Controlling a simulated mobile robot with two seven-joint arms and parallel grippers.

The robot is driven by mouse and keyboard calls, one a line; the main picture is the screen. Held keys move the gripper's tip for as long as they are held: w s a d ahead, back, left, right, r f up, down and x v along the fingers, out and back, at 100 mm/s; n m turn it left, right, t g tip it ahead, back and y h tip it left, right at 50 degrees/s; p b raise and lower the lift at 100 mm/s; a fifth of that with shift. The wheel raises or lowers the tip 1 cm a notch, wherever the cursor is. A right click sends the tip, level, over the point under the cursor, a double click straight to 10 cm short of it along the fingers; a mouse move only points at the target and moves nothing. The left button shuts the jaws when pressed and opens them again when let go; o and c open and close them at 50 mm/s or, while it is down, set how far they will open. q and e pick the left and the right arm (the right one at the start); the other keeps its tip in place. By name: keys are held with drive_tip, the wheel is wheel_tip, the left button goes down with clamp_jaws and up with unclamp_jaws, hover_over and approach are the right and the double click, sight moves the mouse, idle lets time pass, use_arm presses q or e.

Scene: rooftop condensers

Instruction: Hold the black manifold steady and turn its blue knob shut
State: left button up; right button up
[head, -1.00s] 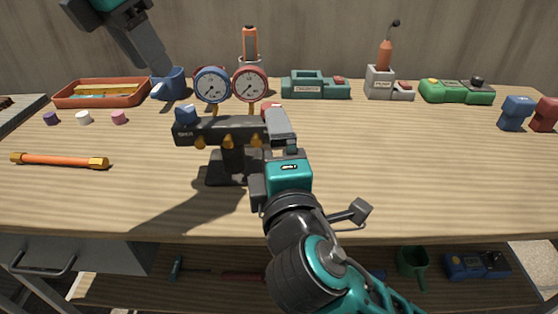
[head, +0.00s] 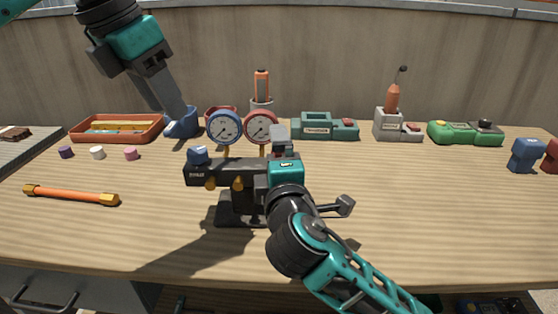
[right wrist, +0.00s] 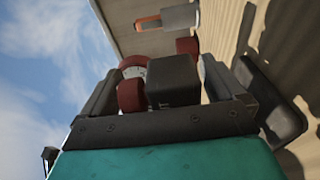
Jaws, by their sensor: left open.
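The black manifold (head: 225,173) stands upright on a dark base at mid-bench. Its blue knob (head: 198,156) sits on top of its left end. Two round gauges, one blue-rimmed (head: 224,127) and one red-rimmed (head: 261,126), rise behind it. My right gripper (head: 279,141) is at the manifold's right end and hides it. In the right wrist view the manifold's black end (right wrist: 173,83) and a red knob (right wrist: 131,95) show between its spread fingers; contact is unclear. My left gripper (head: 178,112) is open, above and left of the blue knob, apart from it, fingers pointing down.
An orange bar (head: 70,195) lies at left. The front right of the bench is clear.

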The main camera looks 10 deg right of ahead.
clamp_jaws()
use_arm(q)
drive_tip(key=o, duration=0.4)
drive_tip(key=shift+d+n, duration=0.15)
drive_tip(key=shift+n, duration=0.15)
drive_tip(key=shift+c, duration=0.2)
use_arm(e)
drive_tip(key=shift+f, duration=0.1)
use_arm(q)
drive_tip(key=n+t+y, duration=0.1)
drive_tip(key=n+y, duration=0.4)
drive_tip(key=n, duration=1.1)
approach(196, 150)
drive_tip(key=shift+t, duration=0.3)
drive_tip(key=x, duration=0.8)
drive_tip(key=shift+s+f, duration=0.1)
drive_tip(key=shift+f, duration=0.2)
drive_tip(key=shift+c, duration=0.2)
drive_tip(key=c, duration=1)
